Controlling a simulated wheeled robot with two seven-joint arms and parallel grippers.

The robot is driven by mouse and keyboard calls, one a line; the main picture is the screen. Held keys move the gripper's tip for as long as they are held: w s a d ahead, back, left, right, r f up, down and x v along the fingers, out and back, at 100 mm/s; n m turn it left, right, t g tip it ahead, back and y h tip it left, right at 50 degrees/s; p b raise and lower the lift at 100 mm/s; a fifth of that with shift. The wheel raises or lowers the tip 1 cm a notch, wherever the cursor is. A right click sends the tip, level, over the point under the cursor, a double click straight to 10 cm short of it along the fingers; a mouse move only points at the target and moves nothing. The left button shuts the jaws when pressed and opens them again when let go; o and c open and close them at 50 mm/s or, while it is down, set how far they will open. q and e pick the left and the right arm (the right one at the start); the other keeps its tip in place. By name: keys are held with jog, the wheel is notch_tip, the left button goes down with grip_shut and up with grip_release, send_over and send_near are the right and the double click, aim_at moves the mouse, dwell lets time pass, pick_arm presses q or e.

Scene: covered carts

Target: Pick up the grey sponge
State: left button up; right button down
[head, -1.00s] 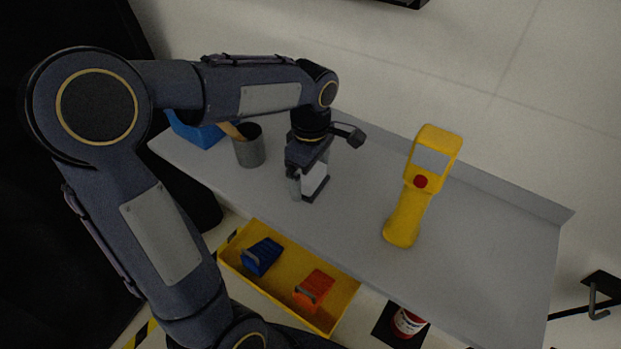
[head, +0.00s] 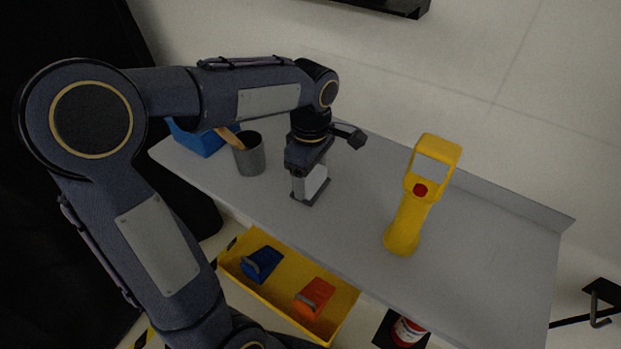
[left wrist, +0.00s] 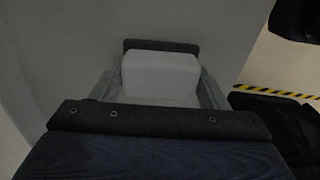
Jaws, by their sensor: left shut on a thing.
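The grey sponge (head: 315,181) is a small pale block on the grey cart top, with a dark edge at its base. My left gripper (head: 308,186) points down over it and is shut on it. In the left wrist view the pale sponge (left wrist: 160,75) sits between the two grey fingers, with a dark strip just beyond it. I cannot tell whether it is clear of the surface. Part of it is hidden by the near finger. My right gripper is not in view.
A grey cup (head: 250,158) with a wooden handle in it and a blue bin (head: 200,140) stand left of the gripper. A yellow handheld device (head: 408,220) stands to the right. Below is a yellow tray (head: 283,308) with blue and orange items. The cart top's right end (head: 490,250) is clear.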

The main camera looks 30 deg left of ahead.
pick_arm(q)
jog(key=s+d+r, duration=0.2)
jog(key=s+r, duration=0.9)
jog(key=s, duration=0.3)
jog(key=shift+d+r, duration=0.2)
jog(key=shift+d, duration=0.1)
